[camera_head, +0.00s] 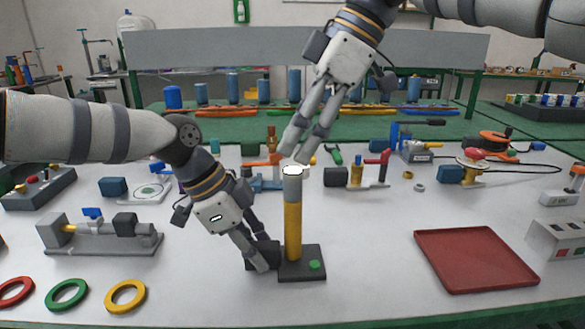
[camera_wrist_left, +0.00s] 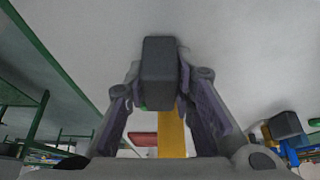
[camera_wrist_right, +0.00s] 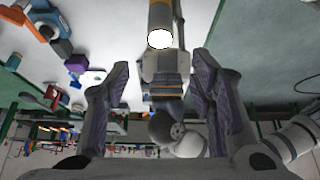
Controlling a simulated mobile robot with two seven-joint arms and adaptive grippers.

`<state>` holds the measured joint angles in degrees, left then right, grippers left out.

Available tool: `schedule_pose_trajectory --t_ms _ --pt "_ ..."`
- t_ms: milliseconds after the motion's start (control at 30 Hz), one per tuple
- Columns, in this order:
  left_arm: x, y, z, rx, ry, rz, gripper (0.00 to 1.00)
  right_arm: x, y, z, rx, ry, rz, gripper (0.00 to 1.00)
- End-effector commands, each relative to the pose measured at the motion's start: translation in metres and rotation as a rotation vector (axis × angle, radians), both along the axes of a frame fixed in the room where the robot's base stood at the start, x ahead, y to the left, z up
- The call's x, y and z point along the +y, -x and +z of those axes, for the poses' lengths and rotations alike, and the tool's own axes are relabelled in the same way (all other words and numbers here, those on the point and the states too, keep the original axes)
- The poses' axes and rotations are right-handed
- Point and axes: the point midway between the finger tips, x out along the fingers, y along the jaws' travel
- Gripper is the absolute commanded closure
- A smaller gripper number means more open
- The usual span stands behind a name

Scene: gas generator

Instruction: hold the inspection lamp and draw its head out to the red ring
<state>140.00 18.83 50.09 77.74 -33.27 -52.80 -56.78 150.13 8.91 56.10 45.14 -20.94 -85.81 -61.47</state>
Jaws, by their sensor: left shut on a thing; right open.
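The inspection lamp stands upright on the table, with a yellow body (camera_head: 292,232), a grey head (camera_head: 292,188) with a bright white top, and a dark base (camera_head: 301,266) with a green button. No red ring shows on the lamp. My left gripper (camera_head: 260,258) is shut on a dark block (camera_wrist_left: 158,72) at the base's left side; the block also shows in the head view (camera_head: 263,250). My right gripper (camera_head: 300,152) is open, pointing down just above the head. In the right wrist view the white lamp top (camera_wrist_right: 160,39) lies ahead, beyond the fingertips.
A red tray (camera_head: 475,258) lies to the right. Red, green (camera_head: 67,294) and yellow rings lie at the front left. A grey vise-like fixture (camera_head: 100,238) stands left of my left gripper. Several small tools and fixtures stand behind the lamp. The table between lamp and tray is clear.

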Motion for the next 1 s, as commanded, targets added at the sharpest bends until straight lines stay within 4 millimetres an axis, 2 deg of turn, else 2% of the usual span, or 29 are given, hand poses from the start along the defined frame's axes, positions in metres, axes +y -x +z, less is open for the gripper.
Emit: schedule_pose_trajectory --t_ms 100,300,333,433,767,867,1000 --pt "0.000 0.000 0.000 0.001 0.000 0.000 1.00 0.000 0.000 0.010 0.000 0.000 0.001 0.50" --pt "0.000 0.000 0.000 0.001 0.000 0.000 1.00 0.000 0.000 0.011 0.001 0.000 0.000 0.50" --pt "0.000 0.000 0.000 0.001 0.000 0.000 0.75 0.000 0.000 0.011 0.001 0.000 0.000 0.50" --pt "0.000 0.000 0.000 0.000 0.000 0.000 0.54 0.000 0.000 0.011 0.001 0.000 0.000 0.50" --pt "0.001 0.000 0.003 -0.001 0.000 0.000 0.54 0.000 0.000 0.011 0.001 0.000 0.000 0.50" --pt "0.009 -0.001 0.019 -0.005 0.000 0.002 0.54 0.000 0.000 0.011 0.000 0.000 0.000 0.50" --pt "0.026 -0.001 0.054 -0.005 0.001 0.003 0.54 0.000 0.000 0.011 0.000 0.000 0.000 0.50"
